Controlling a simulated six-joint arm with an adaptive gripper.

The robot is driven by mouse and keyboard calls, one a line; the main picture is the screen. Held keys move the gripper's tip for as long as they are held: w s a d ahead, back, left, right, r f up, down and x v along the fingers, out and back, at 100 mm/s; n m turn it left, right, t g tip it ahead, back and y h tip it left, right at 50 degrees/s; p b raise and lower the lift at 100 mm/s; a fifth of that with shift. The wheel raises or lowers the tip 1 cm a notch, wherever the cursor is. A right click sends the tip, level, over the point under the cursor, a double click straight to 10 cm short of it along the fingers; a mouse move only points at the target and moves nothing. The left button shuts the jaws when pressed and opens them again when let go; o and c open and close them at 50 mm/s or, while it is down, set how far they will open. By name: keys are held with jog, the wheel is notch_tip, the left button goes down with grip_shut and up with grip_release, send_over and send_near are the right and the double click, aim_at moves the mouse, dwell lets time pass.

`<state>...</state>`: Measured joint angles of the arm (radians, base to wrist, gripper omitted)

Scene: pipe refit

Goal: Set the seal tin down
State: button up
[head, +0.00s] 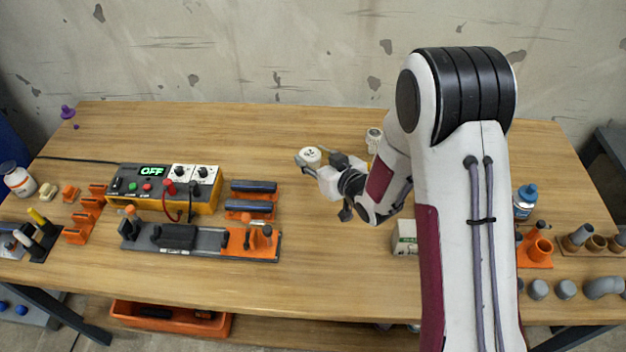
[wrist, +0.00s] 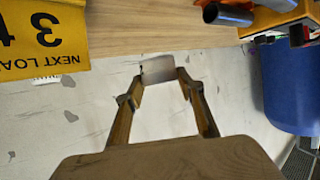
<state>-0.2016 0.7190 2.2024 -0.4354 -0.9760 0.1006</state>
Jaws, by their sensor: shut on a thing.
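The seal tin (head: 310,155), a small round white tin with dark marks on its top, is between the fingers of my gripper (head: 318,162) in the head view, over the middle back of the table. My gripper is shut on it. In the wrist view the tin (wrist: 158,68) is a blurred pale shape between the two fingertips (wrist: 158,80). The head view does not clearly show whether its base touches the table.
A white jar (head: 374,138) stands behind my arm, and a white box (head: 405,237) is partly hidden by it. The orange power unit (head: 150,205) and clamp rail (head: 205,241) lie left. Blue bottle (head: 525,200) and pipe parts (head: 578,237) are right. Bare wood lies front centre.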

jog(key=shift+f, duration=2.05)
jog(key=shift+f, duration=0.1)
jog(key=shift+f, duration=2)
jog(key=shift+f, duration=0.1)
jog(key=o, duration=1.1)
jog(key=shift+v, duration=6.05)
